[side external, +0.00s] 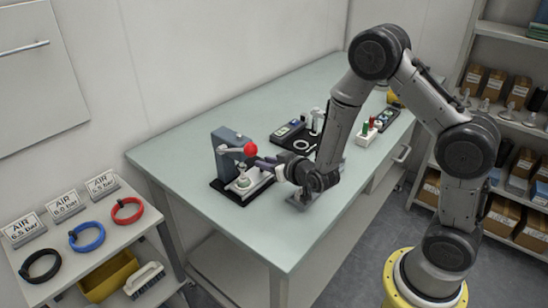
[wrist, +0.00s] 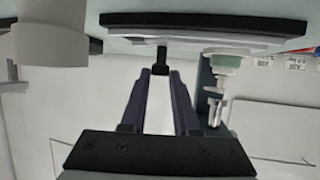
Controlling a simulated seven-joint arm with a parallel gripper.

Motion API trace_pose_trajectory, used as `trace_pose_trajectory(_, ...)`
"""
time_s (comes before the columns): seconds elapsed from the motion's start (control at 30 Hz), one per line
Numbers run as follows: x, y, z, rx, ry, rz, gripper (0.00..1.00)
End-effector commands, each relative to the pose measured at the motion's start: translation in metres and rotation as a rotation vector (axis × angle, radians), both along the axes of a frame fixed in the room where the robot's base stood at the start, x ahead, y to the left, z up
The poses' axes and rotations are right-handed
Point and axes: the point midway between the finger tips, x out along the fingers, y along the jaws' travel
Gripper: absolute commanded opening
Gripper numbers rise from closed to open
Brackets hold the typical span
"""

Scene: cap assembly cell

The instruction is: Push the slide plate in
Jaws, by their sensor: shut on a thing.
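The slide plate (side external: 258,180) is a pale plate on the black base of a small press (side external: 226,150) with a red ball knob. In the wrist view the slide plate (wrist: 140,42) runs along the underside of the dark base (wrist: 205,23), as the picture appears upside down. My gripper (side external: 266,164) reaches the plate from the right. In the wrist view my gripper (wrist: 160,73) has its fingers shut on the plate's small black handle (wrist: 162,53). A pale green-and-white part (side external: 242,181) sits on the plate, and it also shows in the wrist view (wrist: 222,60).
Behind my gripper are a tray of small parts (side external: 287,130) and a black ring (side external: 305,145). A white block with red and green pegs (side external: 367,134) stands farther right. The near left tabletop (side external: 175,155) is clear. A side shelf (side external: 105,235) holds coloured hose rings.

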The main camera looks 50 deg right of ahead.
Motion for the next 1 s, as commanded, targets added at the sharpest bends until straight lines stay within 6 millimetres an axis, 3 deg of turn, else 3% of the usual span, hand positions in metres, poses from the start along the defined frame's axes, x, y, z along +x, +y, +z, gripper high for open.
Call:
trace_pose_trajectory(0.3, 0.001, 0.007, 0.001, 0.000, -0.003, 0.015, 0.00)
trace_pose_trajectory(0.33, 0.001, 0.007, 0.001, 0.000, -0.003, 0.016, 0.31)
trace_pose_trajectory(0.5, 0.000, 0.006, 0.001, 0.001, -0.002, 0.014, 0.59)
trace_pose_trajectory(0.83, -0.001, 0.005, 0.001, 0.001, -0.001, 0.007, 0.59)
trace_pose_trajectory(1.0, -0.016, 0.008, 0.007, 0.001, 0.000, 0.009, 0.59)
